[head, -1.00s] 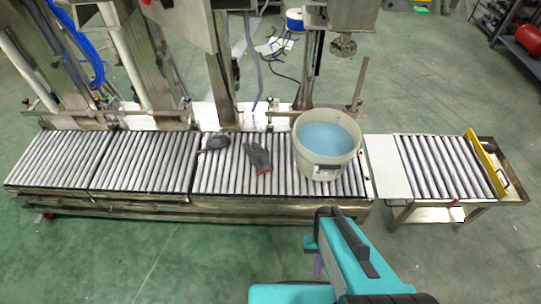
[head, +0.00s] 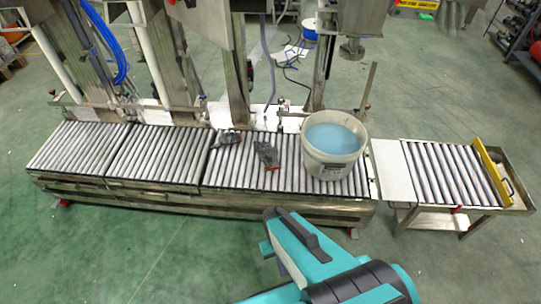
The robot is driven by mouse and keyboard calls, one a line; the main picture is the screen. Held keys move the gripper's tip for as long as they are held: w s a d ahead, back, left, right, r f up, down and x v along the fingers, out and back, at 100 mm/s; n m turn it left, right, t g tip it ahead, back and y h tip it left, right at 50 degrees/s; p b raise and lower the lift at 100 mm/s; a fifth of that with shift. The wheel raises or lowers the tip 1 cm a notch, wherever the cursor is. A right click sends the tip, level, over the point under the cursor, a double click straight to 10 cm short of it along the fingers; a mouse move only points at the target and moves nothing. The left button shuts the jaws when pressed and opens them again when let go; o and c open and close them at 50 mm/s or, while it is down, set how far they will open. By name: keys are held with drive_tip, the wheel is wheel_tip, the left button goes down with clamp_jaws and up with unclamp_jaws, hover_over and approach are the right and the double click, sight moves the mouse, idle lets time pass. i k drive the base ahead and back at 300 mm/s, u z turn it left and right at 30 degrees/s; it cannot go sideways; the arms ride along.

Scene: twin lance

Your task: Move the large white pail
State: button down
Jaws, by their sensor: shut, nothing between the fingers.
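The large white pail (head: 328,168) stands upright on the right end of the roller conveyor (head: 240,180). It is open at the top, with light blue contents (head: 332,138) inside and a dark label on its front. My teal and black arm reaches up from the bottom of the head view, in front of the conveyor and below the pail in the picture. My gripper cannot be made out; only arm links show. Nothing is seen touching the pail.
Two dark gloves (head: 266,155) lie on the rollers left of the pail. A white plate (head: 391,172) and a separate roller table (head: 440,174) with a yellow bar stand to the right. Metal columns rise behind the conveyor. The green floor in front is clear.

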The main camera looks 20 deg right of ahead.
sight(329, 136)
drive_tip(key=z, duration=0.25)
drive_tip(key=k, duration=0.2)
drive_tip(key=u, duration=1.65)
drive_tip(key=k, duration=0.65)
drive_tip(key=z, duration=0.3)
drive_tip(key=i, duration=1.65)
drive_tip(key=u, duration=0.25)
